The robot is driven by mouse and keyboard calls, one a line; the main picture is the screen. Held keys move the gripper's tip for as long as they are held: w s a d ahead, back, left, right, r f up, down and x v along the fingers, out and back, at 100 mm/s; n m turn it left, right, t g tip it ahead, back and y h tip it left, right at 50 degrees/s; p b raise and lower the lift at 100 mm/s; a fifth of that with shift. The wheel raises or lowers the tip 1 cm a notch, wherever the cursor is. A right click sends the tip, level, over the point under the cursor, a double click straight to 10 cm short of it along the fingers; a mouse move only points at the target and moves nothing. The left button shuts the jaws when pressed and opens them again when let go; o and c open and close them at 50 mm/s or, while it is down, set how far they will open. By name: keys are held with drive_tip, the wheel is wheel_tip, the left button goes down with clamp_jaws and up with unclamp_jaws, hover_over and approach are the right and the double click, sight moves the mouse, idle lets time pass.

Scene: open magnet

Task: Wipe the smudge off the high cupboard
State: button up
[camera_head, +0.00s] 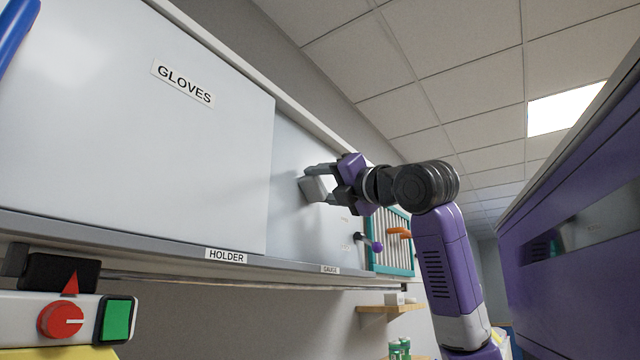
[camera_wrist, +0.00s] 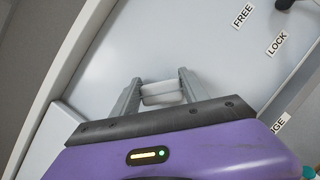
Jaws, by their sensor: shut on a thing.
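The high cupboard has a front pale panel (camera_head: 130,130) labelled GLOVES and, to its right, a set-back pale panel (camera_head: 288,215). My gripper (camera_head: 316,180) is at the set-back panel, shut on a light grey block-like pad (camera_head: 314,189). In the wrist view, the pad (camera_wrist: 162,92) sits between the two grey fingers, in front of the pale panel (camera_wrist: 190,45). I cannot tell if the pad touches the panel. I can make out no smudge in either view; the pad and gripper cover part of the panel.
A ledge (camera_head: 130,238) with HOLDER and GAUGE labels runs below the panels. FREE and LOCK labels (camera_wrist: 276,44) show in the wrist view. A purple unit (camera_head: 570,220) stands at right.

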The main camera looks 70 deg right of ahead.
drive_tip(key=d, duration=0.3)
drive_tip(key=shift+s, duration=0.35)
drive_tip(key=shift+w+a, duration=0.1)
drive_tip(key=shift+a, duration=0.05)
drive_tip(key=shift+w+a+b, duration=0.2)
drive_tip(key=shift+w+a, duration=0.1)
drive_tip(key=shift+a, duration=0.65)
drive_tip(key=shift+w+a+b, duration=0.15)
drive_tip(key=shift+w+a, duration=0.15)
drive_tip(key=shift+a, duration=0.6)
drive_tip(key=s+a, duration=0.1)
drive_tip(key=s, duration=0.5)
drive_tip(key=shift+a, duration=0.15)
drive_tip(key=shift+s, duration=0.1)
